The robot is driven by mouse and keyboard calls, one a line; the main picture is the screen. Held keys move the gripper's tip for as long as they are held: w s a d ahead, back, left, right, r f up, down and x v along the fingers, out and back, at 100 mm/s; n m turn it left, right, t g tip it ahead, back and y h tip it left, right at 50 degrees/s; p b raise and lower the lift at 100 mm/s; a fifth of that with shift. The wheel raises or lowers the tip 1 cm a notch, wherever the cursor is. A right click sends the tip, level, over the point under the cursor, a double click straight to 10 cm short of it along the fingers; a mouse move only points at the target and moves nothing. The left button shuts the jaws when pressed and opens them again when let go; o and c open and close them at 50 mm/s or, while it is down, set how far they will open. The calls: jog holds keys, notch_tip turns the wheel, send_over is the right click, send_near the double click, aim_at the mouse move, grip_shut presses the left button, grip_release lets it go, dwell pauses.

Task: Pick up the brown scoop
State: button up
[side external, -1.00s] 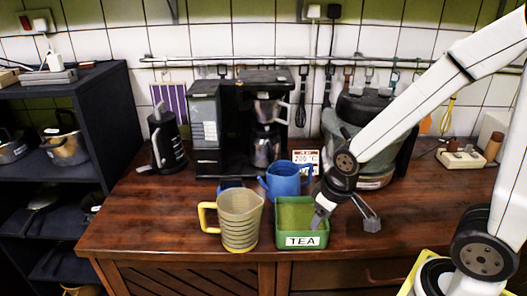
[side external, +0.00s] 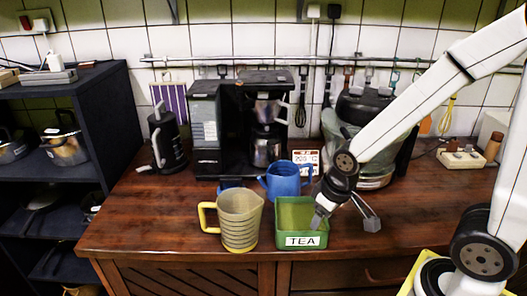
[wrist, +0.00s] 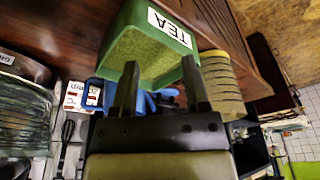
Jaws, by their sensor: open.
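No brown scoop can be made out in either view. A green box labelled TEA (side external: 304,241) stands near the front edge of the counter, and it also shows in the wrist view (wrist: 170,28). It is open on top with a greenish inside. My gripper (side external: 345,221) is open, with its fingers spread wide and nothing visible between them. In the side view one finger is over the box's right part and the other is to the right of the box. In the wrist view the gripper (wrist: 160,68) points toward the box's opening.
A beige measuring jug (side external: 239,220) with a yellow handle stands just left of the box. A blue jug (side external: 285,182) is behind it. A coffee machine (side external: 207,130) and a grey-green appliance (side external: 375,178) stand at the back. The counter's left front (side external: 150,222) is clear.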

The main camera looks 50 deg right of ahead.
jog(key=shift+o, duration=0.2)
jog(key=shift+o, duration=0.4)
jog(key=shift+r, duration=0.2)
jog(key=shift+w+v, duration=0.55)
jog(key=shift+v, duration=1.8)
jog(key=w+a+r+n+y, duration=0.1)
jog(key=w+n, duration=0.1)
jog(key=w, duration=0.6)
jog(key=w+a+r+n+y, duration=0.1)
jog(key=w+a+n, duration=0.1)
jog(key=w, duration=0.6)
jog(key=w+a+f+n+y, duration=0.15)
jog(key=w+n, duration=0.25)
jog(key=w, duration=0.7)
jog(key=shift+t+h, duration=0.25)
jog(key=shift+t, duration=0.05)
jog(key=f, duration=0.5)
jog(key=a+f, duration=0.1)
jog(key=f, duration=0.2)
jog(key=shift+w+f, duration=0.15)
jog(key=shift+f, duration=0.1)
